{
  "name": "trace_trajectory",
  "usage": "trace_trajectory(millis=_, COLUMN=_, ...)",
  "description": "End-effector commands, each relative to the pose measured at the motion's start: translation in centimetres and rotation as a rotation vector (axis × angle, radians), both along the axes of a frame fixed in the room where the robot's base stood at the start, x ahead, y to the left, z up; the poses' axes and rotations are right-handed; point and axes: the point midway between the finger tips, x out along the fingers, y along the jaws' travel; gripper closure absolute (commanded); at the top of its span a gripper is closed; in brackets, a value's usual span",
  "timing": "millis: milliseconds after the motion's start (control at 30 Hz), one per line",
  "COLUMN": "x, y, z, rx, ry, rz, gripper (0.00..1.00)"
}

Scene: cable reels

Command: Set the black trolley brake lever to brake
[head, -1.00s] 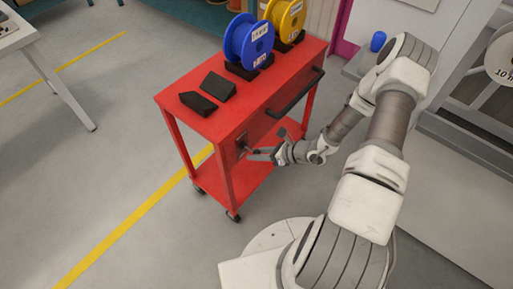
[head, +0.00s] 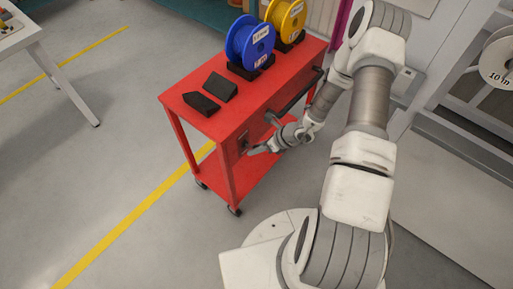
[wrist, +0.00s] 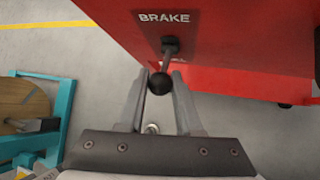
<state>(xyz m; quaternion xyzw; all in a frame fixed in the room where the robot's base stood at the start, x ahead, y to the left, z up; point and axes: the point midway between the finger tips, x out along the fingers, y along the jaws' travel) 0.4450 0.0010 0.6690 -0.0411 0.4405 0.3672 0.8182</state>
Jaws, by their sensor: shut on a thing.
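The black trolley brake lever (wrist: 169,55) sticks out from a dark plate on the red trolley's end panel (wrist: 235,40). Its round black knob (wrist: 160,83) sits between the fingertips of my gripper (wrist: 161,88), which is shut on it. In the wrist view the white word BRAKE (wrist: 164,18) is above the lever's pivot, and the lever points down the picture, away from that word. A second label below the pivot is mostly hidden behind the lever. In the head view my gripper (head: 254,150) is at the panel of the red trolley (head: 213,125); the lever is too small to make out there.
A blue reel (head: 249,41) and a yellow reel (head: 287,18) stand on the trolley, with black wedge blocks (head: 220,87) near its front. A dark push handle (head: 297,92) runs along the side, close to my arm. A white table (head: 45,60) stands left; floor between is clear.

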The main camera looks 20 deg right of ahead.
Motion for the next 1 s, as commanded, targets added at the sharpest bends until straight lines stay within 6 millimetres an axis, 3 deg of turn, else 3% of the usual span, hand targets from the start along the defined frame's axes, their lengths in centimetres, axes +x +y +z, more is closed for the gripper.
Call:
trace_trajectory(millis=100, x=-0.1, y=-0.1, z=-0.1, rx=-0.004, ry=0.002, rz=0.0, gripper=1.0)
trace_trajectory(millis=133, x=-0.1, y=-0.1, z=-0.1, rx=-0.004, ry=0.002, rz=0.0, gripper=0.61)
trace_trajectory(millis=267, x=-0.1, y=-0.1, z=0.0, rx=-0.002, ry=0.001, rz=0.0, gripper=0.38)
trace_trajectory(millis=667, x=-0.2, y=-0.4, z=0.6, rx=-0.001, ry=-0.001, rz=0.0, gripper=0.36)
trace_trajectory(millis=1000, x=-2.5, y=-4.5, z=6.0, rx=-0.004, ry=-0.003, rz=-0.002, gripper=0.36)
